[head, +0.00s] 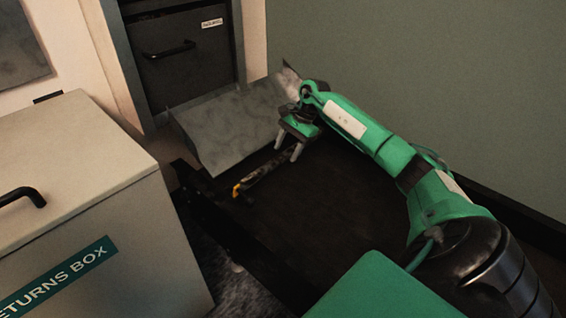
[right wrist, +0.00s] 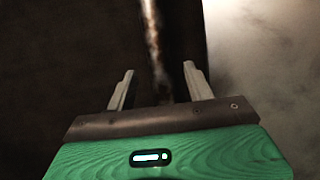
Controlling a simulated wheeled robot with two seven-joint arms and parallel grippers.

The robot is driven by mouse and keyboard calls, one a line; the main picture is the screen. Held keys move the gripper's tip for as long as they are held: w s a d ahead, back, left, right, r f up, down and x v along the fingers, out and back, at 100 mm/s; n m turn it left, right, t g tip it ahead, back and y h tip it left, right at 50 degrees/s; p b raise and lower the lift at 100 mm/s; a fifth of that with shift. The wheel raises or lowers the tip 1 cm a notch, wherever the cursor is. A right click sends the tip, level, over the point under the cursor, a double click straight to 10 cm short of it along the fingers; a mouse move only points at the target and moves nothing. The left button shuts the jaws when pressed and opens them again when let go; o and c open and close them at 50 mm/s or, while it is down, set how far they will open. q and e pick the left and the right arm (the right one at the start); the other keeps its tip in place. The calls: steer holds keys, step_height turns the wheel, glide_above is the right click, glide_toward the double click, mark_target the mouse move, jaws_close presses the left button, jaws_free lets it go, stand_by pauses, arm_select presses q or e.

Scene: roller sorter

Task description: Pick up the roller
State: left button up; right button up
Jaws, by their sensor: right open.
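The roller (head: 262,176) lies on a dark, flat surface (head: 330,220). It looks like a thin dark rod with a yellow-orange end toward the lower left in the head view. My right gripper (head: 288,146) is open above the roller's upper right part, its fingers pointing down. In the right wrist view, the roller (right wrist: 153,35) is a shiny brownish rod running from the top edge down between the two spread fingers (right wrist: 160,72). Its lower end fades into shadow near the gripper body. I cannot tell how high the fingers are above it. My left gripper is not in view.
A sloped grey mottled panel (head: 222,130) borders the dark surface at the back left. A beige returns box (head: 90,190) stands at the left. A dark drawer front (head: 185,65) is behind, and a green wall (head: 430,70) rises at the back right. The dark surface's middle is clear.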

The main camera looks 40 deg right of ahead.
steer(key=shift+b+x, duration=0.3)
steer(key=shift+x, duration=0.8)
steer(key=shift+r, duration=0.1)
steer(key=shift+c, duration=0.4)
jaws_close()
steer(key=shift+r, duration=0.1)
